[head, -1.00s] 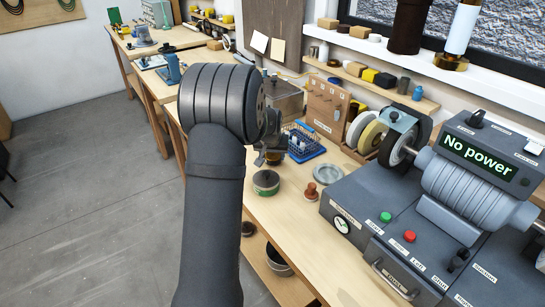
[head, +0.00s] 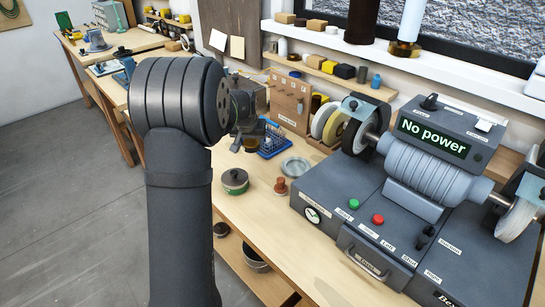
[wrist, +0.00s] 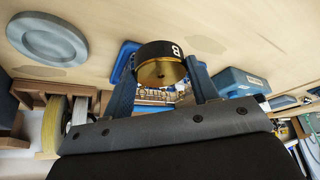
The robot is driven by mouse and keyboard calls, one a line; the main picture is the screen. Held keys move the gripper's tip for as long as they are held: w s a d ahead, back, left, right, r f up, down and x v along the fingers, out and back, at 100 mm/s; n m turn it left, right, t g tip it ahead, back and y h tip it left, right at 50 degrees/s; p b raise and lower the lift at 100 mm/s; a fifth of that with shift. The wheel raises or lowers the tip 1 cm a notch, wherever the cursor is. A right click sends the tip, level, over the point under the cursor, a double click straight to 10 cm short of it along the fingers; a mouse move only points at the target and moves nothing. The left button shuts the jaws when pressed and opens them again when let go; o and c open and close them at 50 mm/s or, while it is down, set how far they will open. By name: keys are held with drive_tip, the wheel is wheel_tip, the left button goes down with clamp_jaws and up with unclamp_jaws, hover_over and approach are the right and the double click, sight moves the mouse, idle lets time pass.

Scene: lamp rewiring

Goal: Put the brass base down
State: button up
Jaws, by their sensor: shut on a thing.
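My gripper (wrist: 162,82) is shut on the brass base (wrist: 160,72), a short round piece with a gold face and a dark band marked "B". Its two blue fingers clasp opposite sides in the wrist view. In the head view my gripper (head: 251,138) is small, partly hidden by my own arm, and appears above the workbench (head: 268,222) near the blue wire basket (head: 273,143). The brass base is hard to make out there. I cannot tell its exact height above the bench.
A grey round dish (head: 295,167), a green-banded pot (head: 234,182) and a red-brown knobbed piece (head: 281,187) stand on the bench. A grinding machine showing "No power" (head: 432,138) fills the right. Reels (head: 325,122) stand behind. Bare wood lies around the dish.

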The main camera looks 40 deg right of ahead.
drive_tip(key=s+d+r+m+g, duration=0.1)
drive_tip(key=s+d+r+m, duration=0.3)
drive_tip(key=s+d, duration=0.6)
drive_tip(key=shift+h, duration=0.5)
drive_tip(key=s+f, duration=0.1)
drive_tip(key=s+a+f, duration=0.1)
drive_tip(key=f, duration=0.1)
drive_tip(key=s+f, duration=0.1)
drive_tip(key=f, duration=0.1)
drive_tip(key=shift+a, duration=0.25)
drive_tip(key=shift+n, duration=0.3)
drive_tip(key=shift+f, duration=2.15)
drive_tip(key=shift+f, duration=0.15)
drive_tip(key=o, duration=1)
